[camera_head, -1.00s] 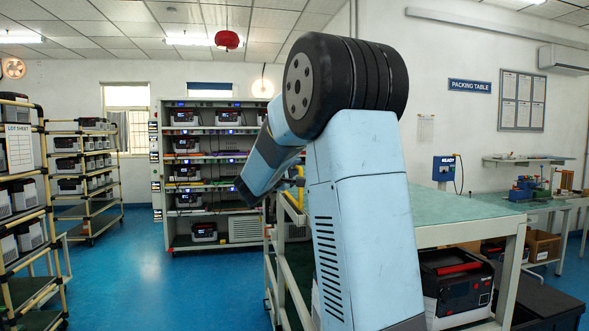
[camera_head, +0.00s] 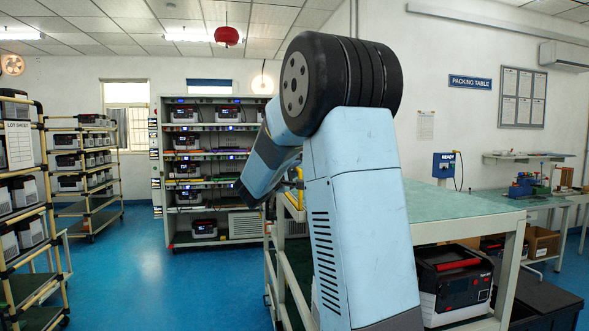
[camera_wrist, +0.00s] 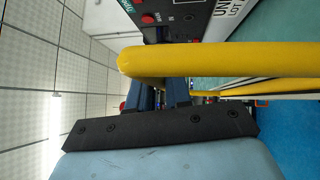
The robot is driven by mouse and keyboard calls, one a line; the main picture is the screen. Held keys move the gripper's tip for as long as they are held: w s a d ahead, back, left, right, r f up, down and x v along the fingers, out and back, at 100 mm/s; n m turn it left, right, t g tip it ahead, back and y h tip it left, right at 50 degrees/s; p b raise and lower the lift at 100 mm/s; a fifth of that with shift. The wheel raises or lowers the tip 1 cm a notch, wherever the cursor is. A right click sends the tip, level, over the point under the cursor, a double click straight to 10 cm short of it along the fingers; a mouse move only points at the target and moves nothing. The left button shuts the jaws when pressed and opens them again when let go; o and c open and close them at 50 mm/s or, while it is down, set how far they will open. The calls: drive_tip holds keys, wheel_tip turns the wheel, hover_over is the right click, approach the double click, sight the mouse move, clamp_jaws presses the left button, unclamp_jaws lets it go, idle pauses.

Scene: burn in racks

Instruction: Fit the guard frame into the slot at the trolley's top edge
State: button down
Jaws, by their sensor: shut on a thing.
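The yellow tubular guard frame (camera_wrist: 230,60) crosses the wrist view, its bent corner towards the left. My gripper (camera_wrist: 160,92) is shut on it, with the two dark blue fingers partly hidden behind the yellow tube. In the head view my arm hides the gripper, and a small yellow part of the frame (camera_head: 299,183) shows beside the arm, above the trolley. The trolley (camera_head: 272,268) has pale rails and stands left of the green-topped table. The slot at its top edge cannot be made out, nor whether the frame touches it.
The green-topped table (camera_head: 445,208) stands right of my arm, with a black and red unit (camera_head: 452,283) below. A large rack of units (camera_head: 230,229) stands behind, and a yellow-railed rack (camera_head: 30,285) is at the left. Blue floor (camera_head: 165,285) is clear between them.

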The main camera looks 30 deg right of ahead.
drive_tip(key=shift+f, duration=1.05)
drive_tip(key=c, duration=1)
unclamp_jaws()
drive_tip(key=v, duration=1.4)
